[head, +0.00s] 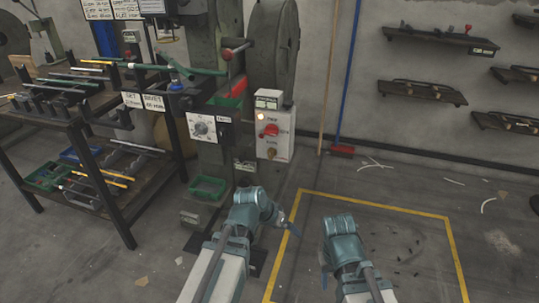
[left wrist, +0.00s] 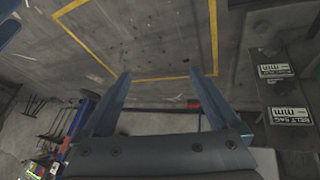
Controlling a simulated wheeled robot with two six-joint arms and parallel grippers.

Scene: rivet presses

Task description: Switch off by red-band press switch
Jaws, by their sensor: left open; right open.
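A press (head: 210,110) with a large grey flywheel stands left of centre in the head view, with a red band (head: 237,88) on its column. A pale switch box (head: 275,140) is at its right side. The box carries a glowing yellowish lamp (head: 261,117), a red rotary switch (head: 270,130) and a brass-coloured knob (head: 272,153). My left gripper (head: 290,232) is below and in front of the box, apart from it. In the left wrist view its open fingers (left wrist: 160,74) hold nothing. My right gripper (head: 324,270) is low, right of the left one, touching nothing visible.
A tool table (head: 70,115) with a loaded lower shelf stands at the left. A green tray (head: 207,187) sits at the press's foot. A red-headed broom (head: 342,150) leans on the wall. Yellow lines (head: 375,202) mark largely clear floor at right. Wall shelves hold tools.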

